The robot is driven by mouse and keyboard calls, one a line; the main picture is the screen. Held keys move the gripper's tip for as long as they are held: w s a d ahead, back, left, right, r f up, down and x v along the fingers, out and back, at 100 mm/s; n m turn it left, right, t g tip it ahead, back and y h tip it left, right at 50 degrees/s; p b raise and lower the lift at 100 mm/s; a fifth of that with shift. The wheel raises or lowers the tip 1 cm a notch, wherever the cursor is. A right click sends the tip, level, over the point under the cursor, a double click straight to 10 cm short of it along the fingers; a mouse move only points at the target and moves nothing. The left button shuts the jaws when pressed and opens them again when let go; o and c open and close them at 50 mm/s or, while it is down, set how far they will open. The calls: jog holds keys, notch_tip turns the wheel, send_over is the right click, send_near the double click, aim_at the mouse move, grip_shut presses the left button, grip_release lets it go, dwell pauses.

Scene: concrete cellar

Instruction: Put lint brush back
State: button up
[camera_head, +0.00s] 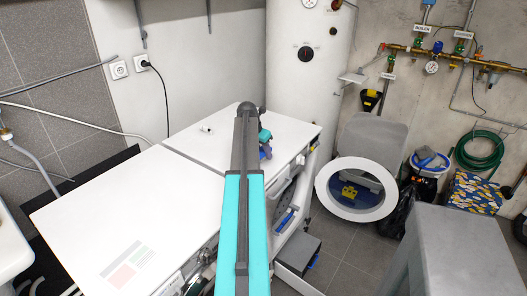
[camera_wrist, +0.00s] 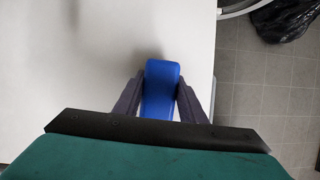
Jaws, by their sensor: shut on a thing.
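My gripper (camera_wrist: 160,84) is shut on a blue, flat object with a rounded end, which looks like the lint brush (camera_wrist: 161,100). Its dark fingers press the sides of the brush, and its lower part is hidden by the gripper body. In the wrist view the brush is over a white surface, near that surface's right edge. In the head view my gripper (camera_head: 265,152) is at the far end of my teal arm, over the right white machine's top (camera_head: 205,148). The arm hides much of it there, and I cannot tell the height above the top.
A small white item (camera_head: 205,128) lies on the right machine's top. The left machine's top (camera_head: 100,210) is mostly clear. A round door (camera_head: 325,195) stands open at right. A white boiler (camera_head: 305,75) rises behind, and a grey table (camera_head: 460,240) stands front right.

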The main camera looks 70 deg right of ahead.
jog(key=shift+f, duration=0.25)
jog(key=o, duration=1.4)
jog(key=shift+r+b, duration=0.1)
jog(key=shift+b, duration=0.25)
jog(key=shift+r, duration=0.15)
jog(key=b+v, duration=0.1)
jog(key=v, duration=0.6)
jog(key=b+v, duration=0.1)
jog(key=v, duration=0.6)
jog(key=shift+w+d, duration=0.1)
jog(key=shift+w, duration=0.1)
jog(key=shift+s, duration=0.1)
